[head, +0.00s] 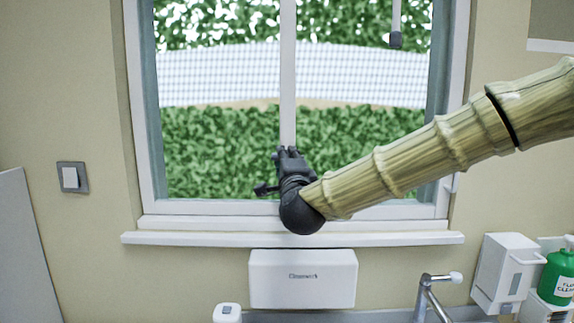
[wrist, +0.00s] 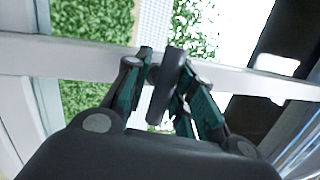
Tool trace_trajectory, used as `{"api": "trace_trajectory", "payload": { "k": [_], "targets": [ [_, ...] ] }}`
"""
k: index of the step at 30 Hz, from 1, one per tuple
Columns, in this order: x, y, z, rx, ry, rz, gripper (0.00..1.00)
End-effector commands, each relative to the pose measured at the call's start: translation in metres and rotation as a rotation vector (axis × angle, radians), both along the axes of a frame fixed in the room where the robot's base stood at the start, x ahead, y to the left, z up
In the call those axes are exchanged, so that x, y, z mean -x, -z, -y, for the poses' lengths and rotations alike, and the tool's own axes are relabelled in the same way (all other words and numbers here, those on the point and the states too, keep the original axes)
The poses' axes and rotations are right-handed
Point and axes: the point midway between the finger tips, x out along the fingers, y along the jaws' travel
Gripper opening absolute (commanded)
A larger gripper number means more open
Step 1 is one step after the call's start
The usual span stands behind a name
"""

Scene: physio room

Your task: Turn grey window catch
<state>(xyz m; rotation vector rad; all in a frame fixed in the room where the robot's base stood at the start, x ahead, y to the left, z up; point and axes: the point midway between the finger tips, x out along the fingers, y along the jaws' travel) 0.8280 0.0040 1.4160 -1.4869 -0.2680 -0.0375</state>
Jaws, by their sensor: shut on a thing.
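The grey window catch (wrist: 165,88) shows in the wrist view as a dark grey bar by the white window bar (wrist: 85,60). My gripper (wrist: 164,72) has one finger on each side of the catch and is shut on it. In the head view my gripper (head: 288,155) is at the lower part of the white middle bar (head: 288,95) of the window. There the gripper hides most or all of the catch, and I cannot tell its angle. A small dark piece sticks out left of the gripper; I cannot tell whether it belongs to the catch.
A white sill (head: 200,239) runs below the window. Under it are a white dispenser box (head: 303,279) and a tap (head: 428,292). A wall dispenser (head: 505,272) and a green bottle (head: 560,275) are at lower right. A grey knob (head: 395,40) hangs at the top right.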

Motion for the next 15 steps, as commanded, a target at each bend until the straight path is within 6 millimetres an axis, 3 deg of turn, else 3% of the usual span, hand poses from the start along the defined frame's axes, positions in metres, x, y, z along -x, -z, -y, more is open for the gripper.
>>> {"api": "trace_trajectory", "payload": {
  "k": [1,15],
  "targets": [
    [-0.0009,-0.0138,0.0017,0.014,0.006,0.022,0.01],
    [-0.0006,-0.0154,0.0007,0.103,0.006,0.024,0.02]
  ]
}}
